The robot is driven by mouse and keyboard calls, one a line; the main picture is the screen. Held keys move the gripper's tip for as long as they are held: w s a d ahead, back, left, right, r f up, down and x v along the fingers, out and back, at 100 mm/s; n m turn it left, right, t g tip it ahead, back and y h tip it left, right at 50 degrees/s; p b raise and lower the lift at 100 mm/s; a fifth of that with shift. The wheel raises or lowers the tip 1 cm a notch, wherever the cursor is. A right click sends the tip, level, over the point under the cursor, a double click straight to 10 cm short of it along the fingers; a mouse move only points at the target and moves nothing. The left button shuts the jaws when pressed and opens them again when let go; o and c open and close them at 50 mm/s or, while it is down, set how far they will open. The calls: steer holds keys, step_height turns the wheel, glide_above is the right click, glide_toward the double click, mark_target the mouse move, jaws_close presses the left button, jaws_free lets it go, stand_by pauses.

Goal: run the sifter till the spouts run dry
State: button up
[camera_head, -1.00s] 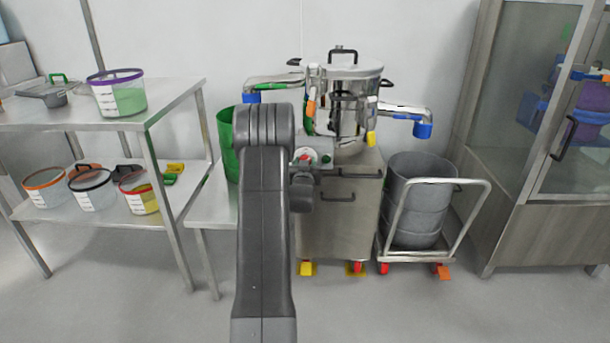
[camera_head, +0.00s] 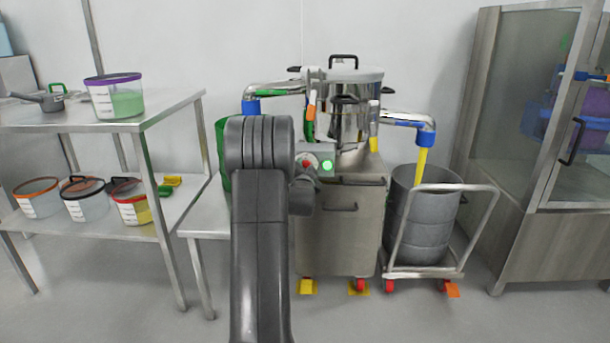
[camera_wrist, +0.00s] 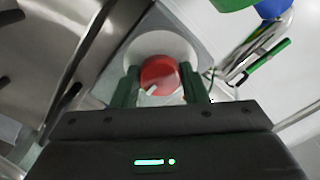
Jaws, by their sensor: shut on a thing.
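The steel sifter (camera_head: 350,112) stands on its wheeled cabinet (camera_head: 340,225). A green lamp (camera_head: 327,165) glows on its control box. My gripper (camera_wrist: 160,88) is shut on the red knob (camera_wrist: 158,73), with one finger on each side; the knob has a white pointer mark. The knob also shows beside my arm in the head view (camera_head: 307,164). From the right spout (camera_head: 426,136), a yellow stream (camera_head: 421,165) falls into the grey drum (camera_head: 420,230). The left spout (camera_head: 251,107) points down near the green bin (camera_head: 221,150); my arm hides what is below it.
The drum stands on a wheeled trolley (camera_head: 485,220). A steel shelf unit (camera_head: 165,105) with several lidded tubs is on the left. A glass-fronted cabinet (camera_head: 520,250) is on the right. Open floor lies in front of the trolley.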

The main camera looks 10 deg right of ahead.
stand_by(0.5)
steer(key=o, duration=1)
steer(key=shift+c, duration=0.2)
steer(key=shift+s, duration=0.1)
steer(key=p+v, duration=0.2)
steer(key=v, duration=1.1)
steer(key=shift+s+p, duration=0.3)
steer(key=shift+p, duration=0.05)
steer(key=shift+a, duration=0.1)
